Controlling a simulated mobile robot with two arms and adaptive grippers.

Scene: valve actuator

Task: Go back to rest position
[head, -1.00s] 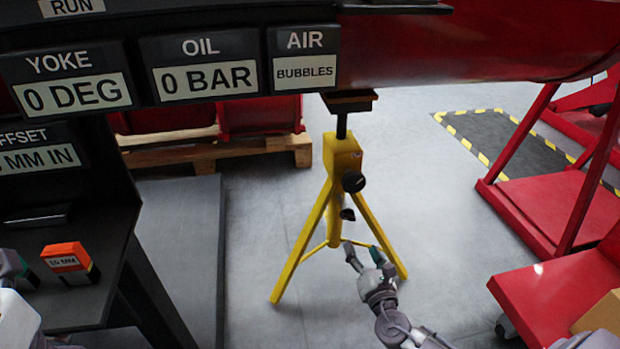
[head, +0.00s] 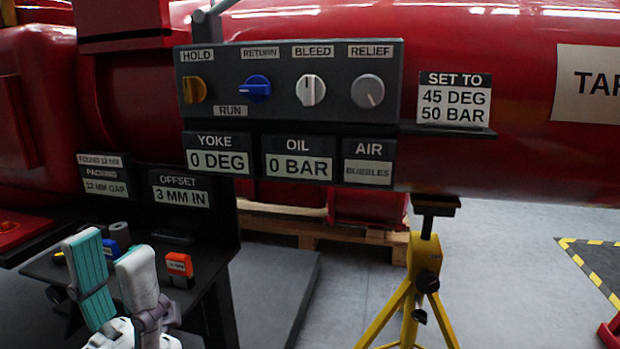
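My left gripper (head: 108,250) is at the lower left, fingers pointing up, with a teal pad showing on one finger. Its fingers are apart, with nothing visible held between them. My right gripper is not in view. The control panel (head: 290,112) has yellow, blue, white and grey knobs. The displays read yoke 0 DEG (head: 216,160), oil 0 BAR (head: 299,166) and air BUBBLES (head: 368,171).
A large red cylinder (head: 500,170) spans the back. A yellow tripod stand (head: 424,262) is under it at the right. A "SET TO 45 DEG 50 BAR" sign (head: 455,98) is beside the panel. Grey floor (head: 510,270) is open at right.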

